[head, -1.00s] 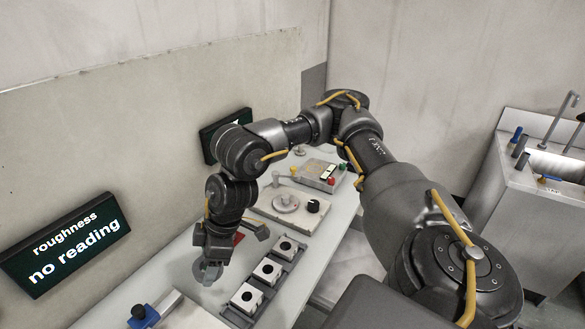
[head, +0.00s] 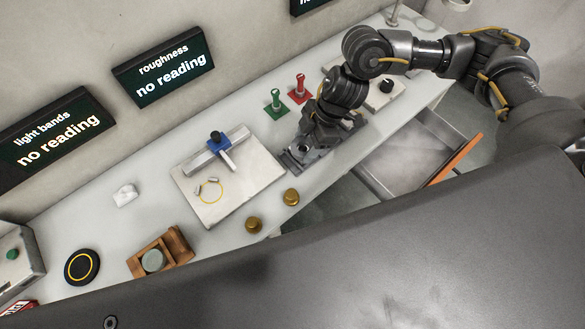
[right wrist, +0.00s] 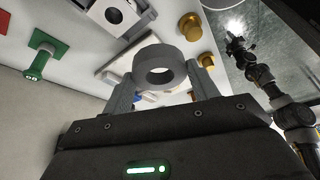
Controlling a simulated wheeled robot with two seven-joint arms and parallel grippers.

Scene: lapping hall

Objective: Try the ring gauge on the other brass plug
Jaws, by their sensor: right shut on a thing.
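Two brass plugs stand apart near the bench's front edge: one on the left (head: 253,224) and one on the right (head: 291,197). Both show beyond the ring in the right wrist view (right wrist: 189,26) (right wrist: 208,61), apart from it. My left gripper (right wrist: 237,46) shows small there, its jaws unclear.
A pale plate (head: 240,180) with a blue-topped fixture lies left of my right gripper. Green (head: 276,103) and red (head: 299,90) handled pieces stand behind. An open drawer (head: 410,155) juts out below the bench at right. Bare bench lies around the plugs.

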